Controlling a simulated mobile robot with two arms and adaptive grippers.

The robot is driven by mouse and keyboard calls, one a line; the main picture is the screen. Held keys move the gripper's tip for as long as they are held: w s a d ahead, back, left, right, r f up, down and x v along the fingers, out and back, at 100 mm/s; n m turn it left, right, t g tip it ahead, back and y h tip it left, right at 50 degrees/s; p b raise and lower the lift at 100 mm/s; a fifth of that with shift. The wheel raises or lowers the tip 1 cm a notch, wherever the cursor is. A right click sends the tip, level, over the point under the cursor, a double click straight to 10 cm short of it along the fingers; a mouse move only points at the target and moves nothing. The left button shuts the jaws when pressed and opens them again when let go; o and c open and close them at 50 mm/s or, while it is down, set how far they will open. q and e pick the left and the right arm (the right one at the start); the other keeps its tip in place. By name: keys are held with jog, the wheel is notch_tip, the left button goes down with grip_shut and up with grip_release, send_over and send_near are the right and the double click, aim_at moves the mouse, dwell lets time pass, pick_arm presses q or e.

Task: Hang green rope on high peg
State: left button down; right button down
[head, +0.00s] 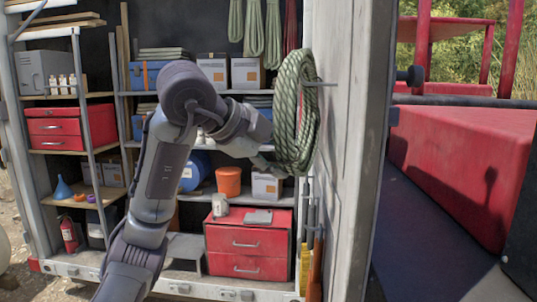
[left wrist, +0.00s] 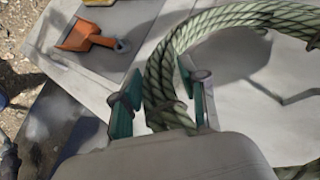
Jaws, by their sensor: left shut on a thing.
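The green rope (head: 294,115) is a coiled loop. It hangs upright beside the inner right wall in the head view. The high peg (head: 326,84) is a thin rod sticking out from that wall at the upper part of the coil. I cannot tell whether it passes through the loop. My left gripper (head: 268,161) is at the lower left side of the coil. In the left wrist view the gripper fingers (left wrist: 165,105) stand on either side of the rope (left wrist: 160,66) and are shut on it. My right gripper is not in view.
Shelves with boxes and a red drawer chest (head: 247,243) stand behind my left arm. Other ropes (head: 254,30) hang at the top. Long-handled tools (head: 314,265) stand against the wall below the coil. An orange tool (left wrist: 85,37) shows in the left wrist view.

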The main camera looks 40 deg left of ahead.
aim_at(292, 173)
pick_arm(q)
jog(key=shift+w+d, duration=0.55)
jog(key=shift+d, duration=0.35)
jog(key=shift+w+d+f, duration=0.15)
jog(key=shift+d+f, duration=0.15)
jog(key=shift+f, duration=0.45)
jog(key=shift+w+d+f+b, duration=0.1)
jog(key=shift+d+f+b, duration=0.2)
jog(key=shift+f+b, duration=0.1)
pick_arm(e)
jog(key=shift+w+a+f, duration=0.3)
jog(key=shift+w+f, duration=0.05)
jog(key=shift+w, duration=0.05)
pick_arm(q)
jog(key=c, duration=0.5)
grip_release()
jog(key=shift+c, duration=0.2)
jog(key=shift+r, duration=0.1)
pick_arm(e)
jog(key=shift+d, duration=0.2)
pick_arm(q)
jog(key=shift+w, duration=0.1)
jog(key=shift+a, duration=0.1)
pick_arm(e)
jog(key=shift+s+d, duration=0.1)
